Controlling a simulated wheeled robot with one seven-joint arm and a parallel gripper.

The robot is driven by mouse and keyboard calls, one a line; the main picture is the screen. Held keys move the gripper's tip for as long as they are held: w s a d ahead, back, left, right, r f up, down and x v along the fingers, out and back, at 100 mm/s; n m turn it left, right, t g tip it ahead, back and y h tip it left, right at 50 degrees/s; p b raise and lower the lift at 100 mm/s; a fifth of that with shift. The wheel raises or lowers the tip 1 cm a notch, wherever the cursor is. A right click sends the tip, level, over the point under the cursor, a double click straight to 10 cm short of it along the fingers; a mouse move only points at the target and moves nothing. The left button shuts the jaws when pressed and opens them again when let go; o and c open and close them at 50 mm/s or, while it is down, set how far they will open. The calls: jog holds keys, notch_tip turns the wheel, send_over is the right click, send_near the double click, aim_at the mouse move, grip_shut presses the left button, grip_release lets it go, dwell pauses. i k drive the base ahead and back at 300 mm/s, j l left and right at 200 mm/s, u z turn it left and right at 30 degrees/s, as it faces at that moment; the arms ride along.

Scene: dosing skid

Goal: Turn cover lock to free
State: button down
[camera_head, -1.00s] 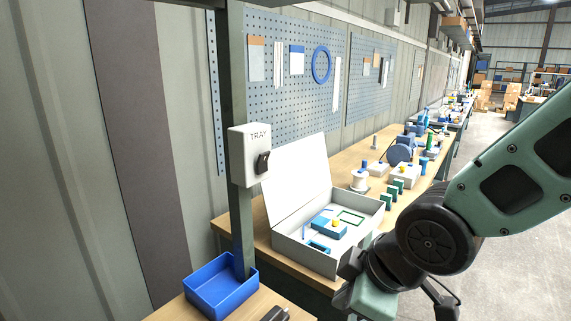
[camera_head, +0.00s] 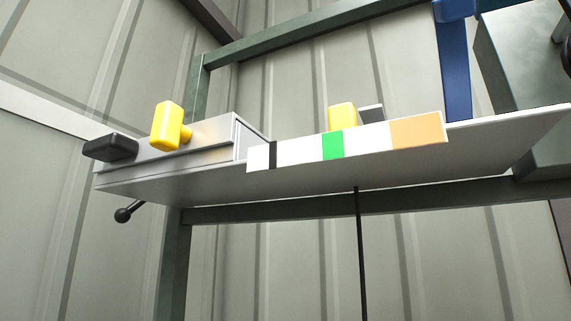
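A grey metal box (camera_head: 205,143) sits at the left end of a pale shelf-like plate seen from below. A yellow knob (camera_head: 170,126) sticks out from its front, and a black handle (camera_head: 110,148) projects at its left end. A second yellow knob (camera_head: 342,116) shows behind the front strip, its base hidden. No label shows, so I cannot tell which of these is the cover lock or how it is set. My gripper is not in view.
A strip (camera_head: 345,142) with white, black, green and orange bands runs along the plate's front edge. A black ball-ended lever (camera_head: 127,212) hangs below left. A thin dark rod (camera_head: 361,250) hangs below the middle. A blue upright (camera_head: 453,65) and dark green frame bars (camera_head: 330,208) stand behind.

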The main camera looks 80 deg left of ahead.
aim_at(169, 130)
jog(key=u, duration=2.85)
